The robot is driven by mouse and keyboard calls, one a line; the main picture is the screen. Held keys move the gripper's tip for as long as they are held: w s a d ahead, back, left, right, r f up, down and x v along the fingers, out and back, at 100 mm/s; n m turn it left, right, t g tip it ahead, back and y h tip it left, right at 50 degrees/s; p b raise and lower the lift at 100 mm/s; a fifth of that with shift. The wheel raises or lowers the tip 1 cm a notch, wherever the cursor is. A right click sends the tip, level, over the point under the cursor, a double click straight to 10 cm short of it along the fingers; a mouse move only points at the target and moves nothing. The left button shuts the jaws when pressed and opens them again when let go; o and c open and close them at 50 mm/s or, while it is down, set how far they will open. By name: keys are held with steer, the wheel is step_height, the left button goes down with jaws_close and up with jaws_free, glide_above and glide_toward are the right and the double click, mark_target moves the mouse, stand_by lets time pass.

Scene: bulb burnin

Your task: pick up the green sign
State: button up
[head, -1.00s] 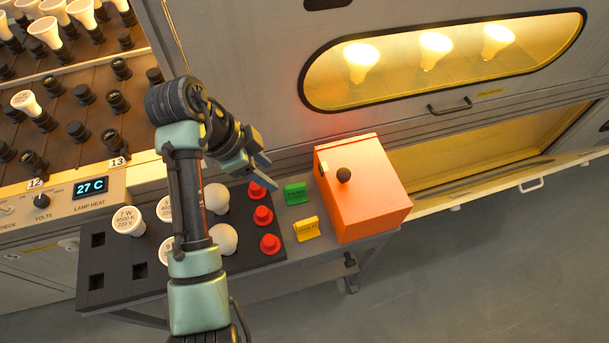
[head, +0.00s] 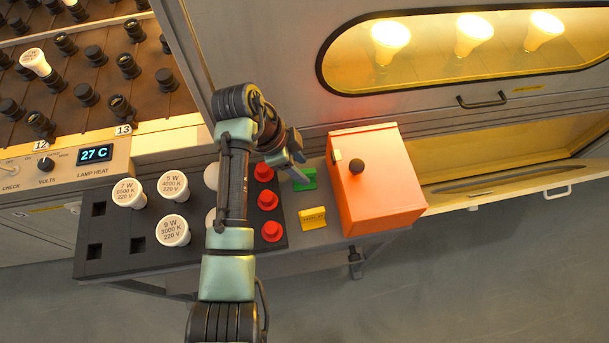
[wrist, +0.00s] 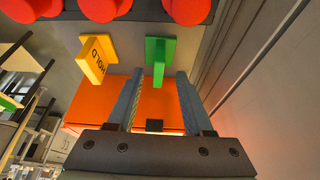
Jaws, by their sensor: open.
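The green sign (head: 306,180) stands on the grey trolley top, between the red caps and the orange box. My gripper (head: 299,174) is just above and beside it in the head view and covers part of it. In the wrist view the green sign (wrist: 158,58) lies just ahead of my gripper (wrist: 156,78), in line with the gap between the two open fingers. The near end of the sign reaches to about the fingertips. I cannot tell whether a finger touches it. Nothing is held.
A yellow sign (head: 313,218) stands close to the green one; it also shows in the wrist view (wrist: 97,58). The orange box (head: 377,185) with a black knob is close on the right. Red caps (head: 267,200) and white bulbs (head: 172,186) sit in the black tray at left.

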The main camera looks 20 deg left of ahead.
steer(key=x, duration=0.3)
steer(key=shift+s+f, duration=0.15)
steer(key=shift+f, duration=0.15)
jaws_close()
